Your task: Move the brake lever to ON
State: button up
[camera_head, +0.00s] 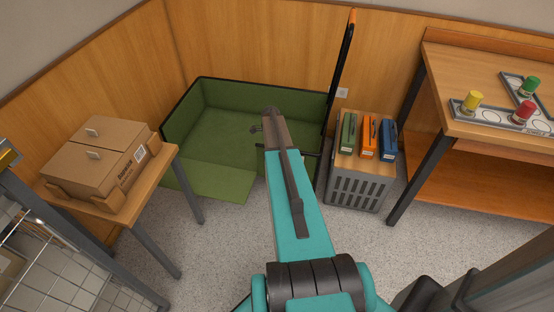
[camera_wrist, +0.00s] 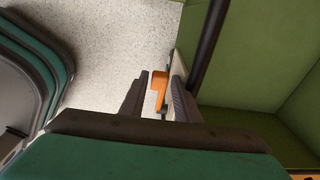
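The brake lever (camera_wrist: 158,88) is a small orange piece beside the pale plate at the edge of the green cart. In the wrist view it lies between the fingers of my gripper (camera_wrist: 160,76), closer to the right finger. A narrow gap shows between it and the left finger, so the fingers look open around it. Contact with the right finger is unclear. In the head view my arm reaches to the green cart (camera_head: 228,130) and hides the lever. No ON marking is readable.
The cart's black pole (camera_head: 339,75) rises right of my arm. A grey crate (camera_head: 357,190) with green, orange and blue cases stands right of the cart. A wooden table with cardboard boxes (camera_head: 100,155) is left, a wooden bench (camera_head: 500,130) right. Speckled floor is open between.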

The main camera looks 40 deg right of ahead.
jog(key=shift+w+a+r+p, duration=0.15)
jog(key=shift+r+p, duration=0.75)
jog(key=shift+r, duration=1.05)
jog(key=shift+w+a+r+p, duration=0.15)
jog(key=shift+r+p, duration=0.7)
jog(key=shift+r, duration=1.1)
jog(key=shift+d, duration=0.1)
